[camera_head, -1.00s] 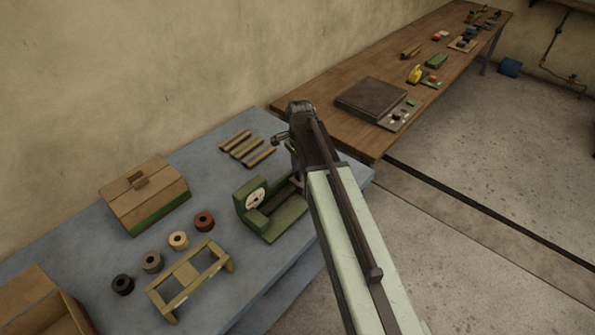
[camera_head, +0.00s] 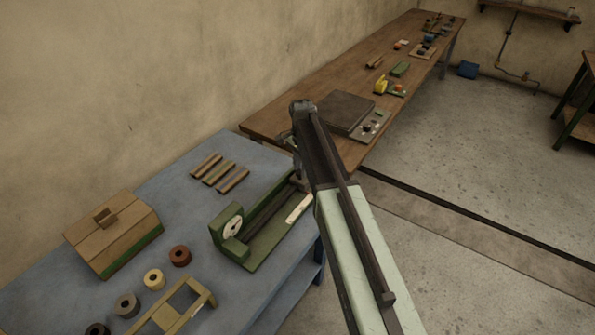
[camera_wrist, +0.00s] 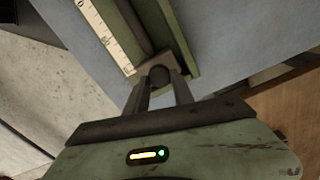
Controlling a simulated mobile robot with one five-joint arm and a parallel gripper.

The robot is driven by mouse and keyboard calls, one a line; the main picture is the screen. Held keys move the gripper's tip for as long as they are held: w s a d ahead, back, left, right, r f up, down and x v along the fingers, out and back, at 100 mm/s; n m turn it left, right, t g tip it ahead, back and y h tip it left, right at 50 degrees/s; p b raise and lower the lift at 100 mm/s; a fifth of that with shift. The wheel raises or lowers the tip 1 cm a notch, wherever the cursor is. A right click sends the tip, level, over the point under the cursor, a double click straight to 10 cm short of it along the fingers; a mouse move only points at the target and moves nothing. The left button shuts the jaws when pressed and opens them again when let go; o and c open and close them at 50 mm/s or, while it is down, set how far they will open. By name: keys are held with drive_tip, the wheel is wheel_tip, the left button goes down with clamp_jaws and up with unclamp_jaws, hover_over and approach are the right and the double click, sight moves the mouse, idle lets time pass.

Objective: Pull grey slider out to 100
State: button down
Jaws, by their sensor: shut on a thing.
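The green device (camera_head: 232,246) with a round white dial sits on the blue table; its long green bed runs toward the table's right end. A white scale strip (camera_head: 298,207) lies along the bed; it also shows in the wrist view (camera_wrist: 108,38), its numbers too small to read surely. In the wrist view, my gripper (camera_wrist: 160,82) is shut on the dark round knob (camera_wrist: 160,75) of the grey slider (camera_wrist: 178,60), at the end of the bed. In the head view my arm mostly hides the slider and gripper. The slider's exact reading cannot be told.
Several rolls (camera_head: 154,279), a wooden box with a green base (camera_head: 115,238), a yellowish frame (camera_head: 180,312) and brown strips (camera_head: 220,173) lie on the blue table (camera_head: 170,215). A wooden bench (camera_head: 270,118) with a grey plate (camera_head: 345,111) stands close beyond my gripper.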

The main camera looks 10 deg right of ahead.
drive_tip(key=c, duration=1.1)
unclamp_jaws()
drive_tip(key=shift+w+d+f, duration=0.1)
drive_tip(key=shift+w+d, duration=0.1)
drive_tip(key=shift+d, duration=0.1)
drive_tip(key=shift+o, duration=0.2)
drive_tip(key=shift+s+a, duration=0.1)
drive_tip(key=shift+a, duration=0.2)
drive_tip(key=shift+r, duration=0.25)
wheel_tip(320, 180, up, 8)
drive_tip(key=p, duration=0.8)
drive_tip(key=shift+f, duration=0.3)
